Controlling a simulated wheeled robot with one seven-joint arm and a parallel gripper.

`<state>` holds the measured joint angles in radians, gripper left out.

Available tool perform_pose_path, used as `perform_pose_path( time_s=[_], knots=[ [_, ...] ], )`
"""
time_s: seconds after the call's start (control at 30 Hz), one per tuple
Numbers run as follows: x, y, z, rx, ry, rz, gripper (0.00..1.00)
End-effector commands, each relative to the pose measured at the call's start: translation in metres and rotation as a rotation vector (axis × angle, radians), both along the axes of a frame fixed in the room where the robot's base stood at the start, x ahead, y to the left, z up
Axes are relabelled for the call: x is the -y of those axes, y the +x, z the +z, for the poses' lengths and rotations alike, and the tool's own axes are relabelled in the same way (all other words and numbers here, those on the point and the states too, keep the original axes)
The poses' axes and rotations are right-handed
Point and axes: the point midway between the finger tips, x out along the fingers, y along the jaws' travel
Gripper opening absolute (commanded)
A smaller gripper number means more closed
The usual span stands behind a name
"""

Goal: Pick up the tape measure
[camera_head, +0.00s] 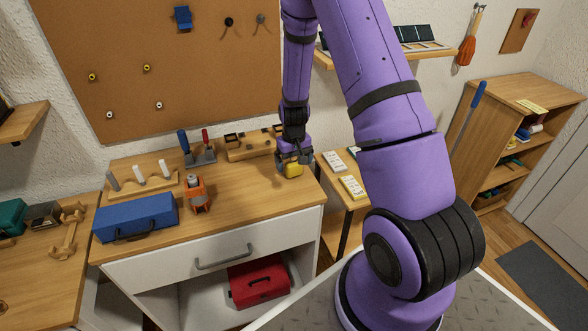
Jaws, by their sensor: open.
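A small yellow thing (292,170), which looks like the tape measure, sits near the right end of the wooden worktop. My gripper (293,158) is open and points down right at it. The fingers overlap its upper part in the head view, and I cannot tell whether they touch it. The far side of the yellow thing is hidden by the gripper.
On the worktop (250,195) stand a blue toolbox (135,217), an orange tool (198,195), a peg rack (143,185), a screwdriver stand (200,155) and a wooden holder (247,146). A pegboard (160,60) hangs behind. The front right worktop is clear.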

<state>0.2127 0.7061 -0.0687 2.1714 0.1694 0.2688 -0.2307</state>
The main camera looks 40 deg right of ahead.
Motion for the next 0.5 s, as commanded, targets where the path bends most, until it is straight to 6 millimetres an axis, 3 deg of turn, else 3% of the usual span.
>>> perform_pose_path(
  time_s=[0.37, 0.5],
  knots=[
    [0.0003, -0.0002, -0.0095, 0.001, 0.0, -0.001, 0.94],
    [0.0003, -0.0002, -0.0094, 0.0, 0.0, -0.001, 0.61]
  ],
)
